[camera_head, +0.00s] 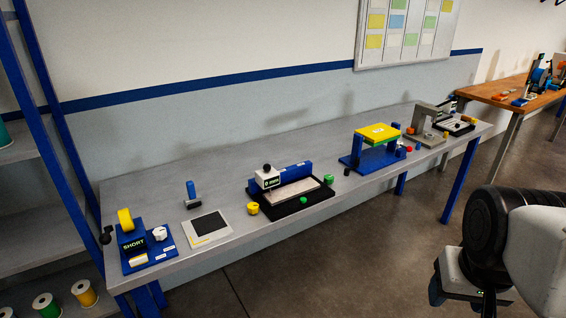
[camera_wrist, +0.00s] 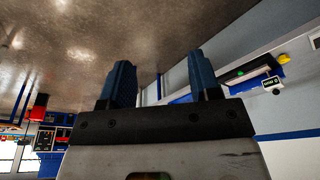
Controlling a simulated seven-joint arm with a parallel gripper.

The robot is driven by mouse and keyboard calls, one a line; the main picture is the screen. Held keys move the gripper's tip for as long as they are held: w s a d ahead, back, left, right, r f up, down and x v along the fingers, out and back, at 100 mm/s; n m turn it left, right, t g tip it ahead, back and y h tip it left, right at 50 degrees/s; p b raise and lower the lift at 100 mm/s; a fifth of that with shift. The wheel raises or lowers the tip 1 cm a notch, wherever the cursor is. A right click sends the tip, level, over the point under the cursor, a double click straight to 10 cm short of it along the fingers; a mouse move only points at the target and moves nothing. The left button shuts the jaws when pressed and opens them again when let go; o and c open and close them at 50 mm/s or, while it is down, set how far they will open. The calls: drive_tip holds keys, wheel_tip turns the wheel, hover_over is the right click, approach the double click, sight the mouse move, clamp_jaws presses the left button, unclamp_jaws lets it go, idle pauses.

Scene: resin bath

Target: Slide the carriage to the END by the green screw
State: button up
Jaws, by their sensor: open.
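The white carriage (camera_head: 267,177) with a black knob on top sits at the left end of the blue rail (camera_head: 295,172), over a black tray (camera_head: 290,208) with a pale bed. A yellow screw (camera_head: 252,208) is at the tray's left end, near the carriage. A green screw (camera_head: 329,180) is at the right end, away from the carriage. My gripper (camera_head: 462,297) is at the lower right, far from the tray and off the bench. In the wrist view my gripper (camera_wrist: 162,75) is open and empty; the carriage (camera_wrist: 271,84) shows small at the right.
A small green piece (camera_head: 303,200) lies at the tray's front edge. A blue stand with a yellow top (camera_head: 378,133) is to the right. The floor before the bench is clear.

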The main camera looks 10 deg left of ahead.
drive_tip(key=w+a+r+n, duration=0.1)
drive_tip(key=w+a+r, duration=0.2)
drive_tip(key=w, duration=0.5)
drive_tip(key=w+a+r+n, duration=0.1)
drive_tip(key=w+a+r, duration=0.2)
drive_tip(key=w, duration=0.5)
drive_tip(key=n+g, duration=0.3)
drive_tip(key=n, duration=0.4)
hover_over(267, 165)
drive_tip(key=f, duration=1)
drive_tip(key=shift+d+f, duration=0.15)
drive_tip(key=shift+d, duration=0.2)
drive_tip(key=shift+w+a+f, duration=0.2)
drive_tip(key=shift+a, duration=0.25)
drive_tip(key=shift+f, duration=0.1)
drive_tip(key=shift+f, duration=3.8)
